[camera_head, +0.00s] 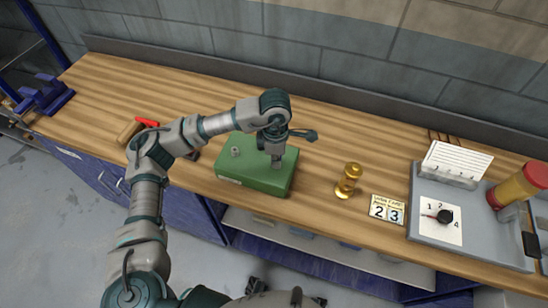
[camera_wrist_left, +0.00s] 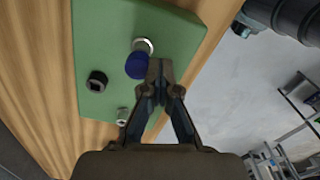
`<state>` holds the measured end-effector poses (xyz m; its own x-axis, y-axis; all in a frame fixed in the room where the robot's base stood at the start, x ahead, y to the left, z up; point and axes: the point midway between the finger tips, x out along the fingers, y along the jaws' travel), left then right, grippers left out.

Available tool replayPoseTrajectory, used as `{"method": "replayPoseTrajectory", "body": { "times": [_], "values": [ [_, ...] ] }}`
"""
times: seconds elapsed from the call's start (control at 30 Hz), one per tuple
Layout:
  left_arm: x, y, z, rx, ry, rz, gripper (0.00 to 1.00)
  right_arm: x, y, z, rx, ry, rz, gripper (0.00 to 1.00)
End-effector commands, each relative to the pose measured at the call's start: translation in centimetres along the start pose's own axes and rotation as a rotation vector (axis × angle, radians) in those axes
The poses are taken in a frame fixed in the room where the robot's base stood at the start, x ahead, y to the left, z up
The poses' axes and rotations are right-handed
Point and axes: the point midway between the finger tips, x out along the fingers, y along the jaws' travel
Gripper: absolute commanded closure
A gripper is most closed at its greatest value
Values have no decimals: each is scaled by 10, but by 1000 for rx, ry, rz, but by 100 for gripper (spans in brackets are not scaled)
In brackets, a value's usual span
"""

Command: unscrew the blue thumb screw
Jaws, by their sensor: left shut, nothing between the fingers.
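The blue thumb screw (camera_wrist_left: 137,66) shows in the left wrist view, by a silver collar (camera_wrist_left: 143,45) on the green block (camera_wrist_left: 105,40). My left gripper (camera_wrist_left: 160,68) is shut and empty, its fingertips just right of the blue screw; I cannot tell whether they touch it. In the head view the green block (camera_head: 240,176) lies on the bench and my left gripper (camera_head: 277,163) points down at its right part. The blue screw is not visible there. My right gripper is not in view.
A black socket-like fitting (camera_wrist_left: 97,81) and a silver fitting (camera_wrist_left: 122,115) are also on the block. Right of it on the wooden bench (camera_head: 330,140) stand a brass piece (camera_head: 348,180), a number card (camera_head: 387,209) and a grey dial panel (camera_head: 465,235). A red-handled tool (camera_head: 147,122) lies left.

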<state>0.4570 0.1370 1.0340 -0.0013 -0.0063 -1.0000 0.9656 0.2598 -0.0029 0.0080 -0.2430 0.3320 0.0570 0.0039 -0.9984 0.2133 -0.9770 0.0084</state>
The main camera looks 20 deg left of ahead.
Motion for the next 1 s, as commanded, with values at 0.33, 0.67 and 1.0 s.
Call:
{"method": "replayPoseTrajectory", "body": {
  "times": [0.33,0.67,1.0],
  "values": [
    [-4,7,-1,-139,-3,16,100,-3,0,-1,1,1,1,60],
    [-3,9,2,-421,-3,15,100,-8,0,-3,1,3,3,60],
    [-3,11,3,-595,-1,14,100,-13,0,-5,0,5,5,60]
  ]
}}
